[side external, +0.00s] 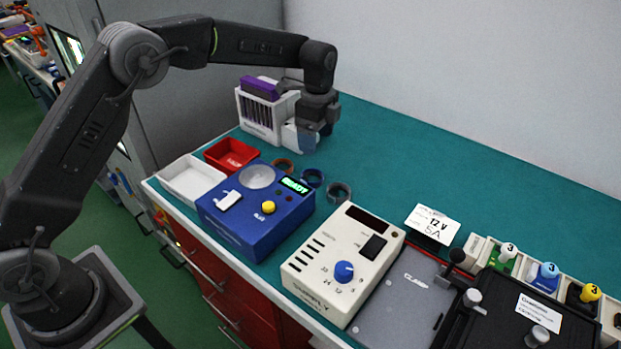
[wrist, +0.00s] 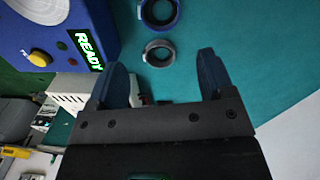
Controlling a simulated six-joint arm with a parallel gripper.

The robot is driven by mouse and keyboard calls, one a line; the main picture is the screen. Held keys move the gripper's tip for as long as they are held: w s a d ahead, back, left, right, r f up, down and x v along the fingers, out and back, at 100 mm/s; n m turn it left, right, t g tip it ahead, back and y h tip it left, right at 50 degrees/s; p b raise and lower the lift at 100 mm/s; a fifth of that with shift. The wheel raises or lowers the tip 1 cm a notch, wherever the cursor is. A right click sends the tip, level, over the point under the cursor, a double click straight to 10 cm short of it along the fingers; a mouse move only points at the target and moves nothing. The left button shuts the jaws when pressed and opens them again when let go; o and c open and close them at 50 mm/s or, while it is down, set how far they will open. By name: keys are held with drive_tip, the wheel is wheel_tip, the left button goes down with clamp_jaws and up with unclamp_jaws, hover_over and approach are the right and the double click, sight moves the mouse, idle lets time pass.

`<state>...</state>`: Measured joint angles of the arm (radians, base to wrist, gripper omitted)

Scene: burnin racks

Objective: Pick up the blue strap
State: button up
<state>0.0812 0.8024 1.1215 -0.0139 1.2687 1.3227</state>
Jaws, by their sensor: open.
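The blue strap (side external: 312,184) is a small ring on the teal bench top, between a reddish-brown ring and a grey ring. In the wrist view the blue strap (wrist: 161,29) is at the top edge, partly cut off, beyond the fingertips. My gripper (side external: 307,138) hangs pointing down in front of the white rack, behind the rings and above the bench. In the wrist view my gripper (wrist: 163,70) has its two fingers wide apart with nothing held between them.
The grey ring (side external: 338,199) and the reddish-brown ring (side external: 283,171) flank the strap. A blue tester box (side external: 240,230) reading READY stands in front. A white rack (side external: 258,130), red tray (side external: 232,155) and white tray (side external: 190,180) are left. The bench at back right is clear.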

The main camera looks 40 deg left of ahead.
sight(314, 181)
drive_tip(key=f, duration=1.1)
drive_tip(key=shift+s, duration=0.3)
drive_tip(key=shift+r, duration=0.1)
drive_tip(key=c, duration=0.6)
